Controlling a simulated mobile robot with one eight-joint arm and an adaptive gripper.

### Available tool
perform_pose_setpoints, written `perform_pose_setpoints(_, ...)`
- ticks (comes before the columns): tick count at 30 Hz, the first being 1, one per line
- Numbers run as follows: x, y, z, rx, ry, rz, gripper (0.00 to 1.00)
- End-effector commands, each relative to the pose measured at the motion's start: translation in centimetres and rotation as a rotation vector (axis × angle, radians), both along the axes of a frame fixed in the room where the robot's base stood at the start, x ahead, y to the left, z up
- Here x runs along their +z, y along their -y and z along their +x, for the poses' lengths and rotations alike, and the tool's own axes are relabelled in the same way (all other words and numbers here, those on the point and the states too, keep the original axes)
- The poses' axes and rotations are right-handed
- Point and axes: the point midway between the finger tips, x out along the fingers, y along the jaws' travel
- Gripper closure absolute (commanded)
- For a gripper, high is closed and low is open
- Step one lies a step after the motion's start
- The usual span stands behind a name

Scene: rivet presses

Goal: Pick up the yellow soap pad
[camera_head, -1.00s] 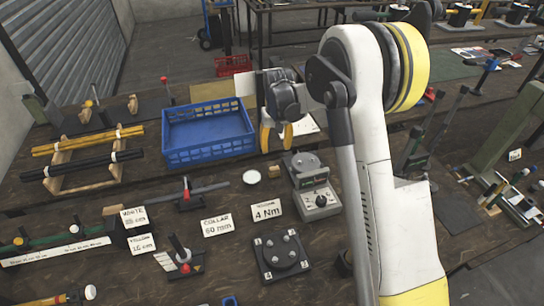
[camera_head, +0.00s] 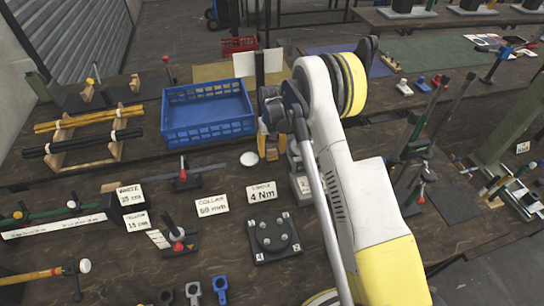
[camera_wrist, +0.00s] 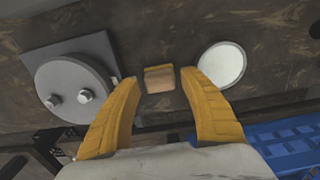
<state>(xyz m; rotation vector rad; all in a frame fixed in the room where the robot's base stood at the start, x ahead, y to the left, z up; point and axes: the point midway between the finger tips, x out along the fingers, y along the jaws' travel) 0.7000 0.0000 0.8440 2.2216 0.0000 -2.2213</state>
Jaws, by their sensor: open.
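The soap pad (camera_wrist: 159,79) is a small tan-yellow block lying on the dark bench. In the wrist view it sits between and just beyond the tips of my gripper (camera_wrist: 159,84). The two yellow fingers are spread apart, with a gap to the pad on each side. In the head view my gripper (camera_head: 272,148) points down at the bench between the blue crate and the grey device, and the pad there is hard to tell from the fingers.
A white round disc (camera_wrist: 222,64) lies close beside the pad. A grey device with a round plate (camera_wrist: 78,88) stands on the other side. A blue crate (camera_head: 208,132) is behind left. A label card (camera_head: 261,192) and a black fixture (camera_head: 274,240) are in front.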

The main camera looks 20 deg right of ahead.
Motion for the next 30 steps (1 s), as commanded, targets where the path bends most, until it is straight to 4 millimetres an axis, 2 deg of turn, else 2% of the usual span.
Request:
perform_pose_setpoints(1, -1.1, 0.0, 0.0, 0.000, 0.000, 0.000, 0.49)
perform_pose_setpoints(3, -1.9, 0.0, 0.0, 0.000, 0.000, 0.000, 0.49)
perform_pose_setpoints(10, -2.0, 0.0, 0.0, 0.000, 0.000, 0.000, 0.49)
perform_pose_setpoints(11, -2.0, 0.0, 0.0, 0.000, 0.000, 0.000, 0.53)
perform_pose_setpoints(12, -2.0, 0.0, 0.0, 0.000, 0.000, 0.000, 0.65)
perform_pose_setpoints(14, -2.0, 0.0, 0.0, 0.000, 0.000, 0.000, 0.84)
perform_pose_setpoints(15, -2.0, 0.0, 0.0, 0.000, 0.000, 0.000, 0.89)
perform_pose_setpoints(28, -1.8, 0.0, -0.1, 0.000, 0.000, 0.000, 0.91)
perform_pose_setpoints(30, -1.2, 0.0, -0.1, 0.000, 0.000, 0.000, 1.00)
